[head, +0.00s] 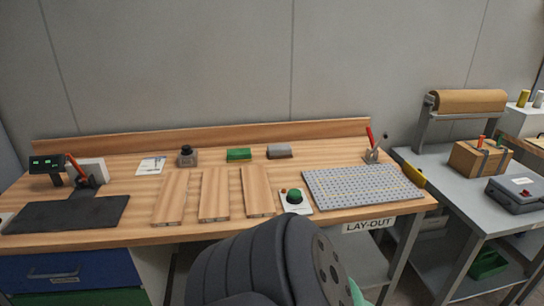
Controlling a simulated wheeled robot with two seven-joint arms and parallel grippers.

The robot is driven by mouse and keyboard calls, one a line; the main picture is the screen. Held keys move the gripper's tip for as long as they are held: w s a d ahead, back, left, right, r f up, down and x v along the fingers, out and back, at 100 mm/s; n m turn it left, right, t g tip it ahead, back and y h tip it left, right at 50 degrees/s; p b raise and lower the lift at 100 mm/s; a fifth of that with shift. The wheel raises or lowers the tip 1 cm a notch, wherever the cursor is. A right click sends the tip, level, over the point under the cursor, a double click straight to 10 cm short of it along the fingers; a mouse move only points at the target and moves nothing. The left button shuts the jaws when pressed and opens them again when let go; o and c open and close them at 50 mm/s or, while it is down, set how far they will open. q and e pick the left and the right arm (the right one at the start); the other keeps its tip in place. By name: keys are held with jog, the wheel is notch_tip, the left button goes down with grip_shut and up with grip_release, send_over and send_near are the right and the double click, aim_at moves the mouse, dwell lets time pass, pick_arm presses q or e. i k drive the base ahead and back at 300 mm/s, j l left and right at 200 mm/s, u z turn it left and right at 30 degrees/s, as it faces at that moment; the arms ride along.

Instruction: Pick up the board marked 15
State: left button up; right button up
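Three plain wooden boards lie side by side, apart, flat on the wooden workbench (120,203) in the head view. They are the left board (171,198), the middle board (214,194) and the right board (258,191). Small marks show at their near ends, but they are too small to read, so I cannot tell which board is marked 15. Neither of my grippers is in view.
A black mat (66,214) lies left of the boards. A green button on a white base (295,200) and a perforated grey plate (362,187) lie to the right. Behind the boards are a green block (239,154), a grey block (279,151) and a dark-capped jar (187,157).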

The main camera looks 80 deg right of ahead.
aim_at(260, 203)
jog(key=z, duration=2.6)
